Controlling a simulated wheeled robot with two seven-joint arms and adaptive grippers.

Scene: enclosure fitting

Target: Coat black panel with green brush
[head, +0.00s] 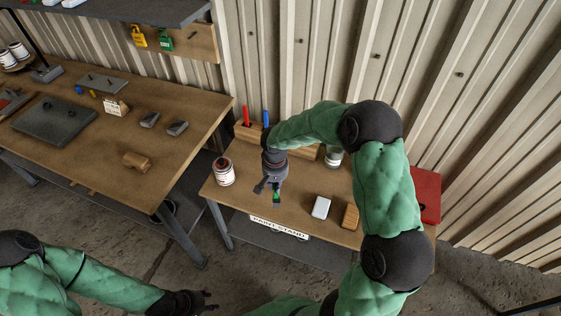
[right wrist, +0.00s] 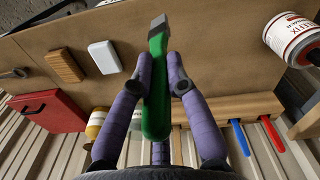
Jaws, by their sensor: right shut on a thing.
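The green brush (right wrist: 156,100) is held between the purple-grey fingers of my right gripper (right wrist: 157,62), its grey tip pointing away from the wrist. In the head view, my right gripper (head: 268,187) is over the paint stand bench, with the green brush (head: 277,198) showing below its fingers. Whether the brush tip touches the bench is unclear. A large dark grey to black panel (head: 55,121) lies flat on the left table, far from both grippers. A smaller dark plate (head: 102,82) lies behind it. My left gripper (head: 207,300) is low at the bottom, empty, its fingers apart.
A labelled paint can (head: 224,172) stands at the bench's left. A wooden holder (right wrist: 225,107) carries red and blue brushes. A white block (head: 321,207), a wooden block (head: 351,216), jars (head: 333,156) and a red box (head: 427,195) are nearby. A gap separates the bench from the left table (head: 190,130).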

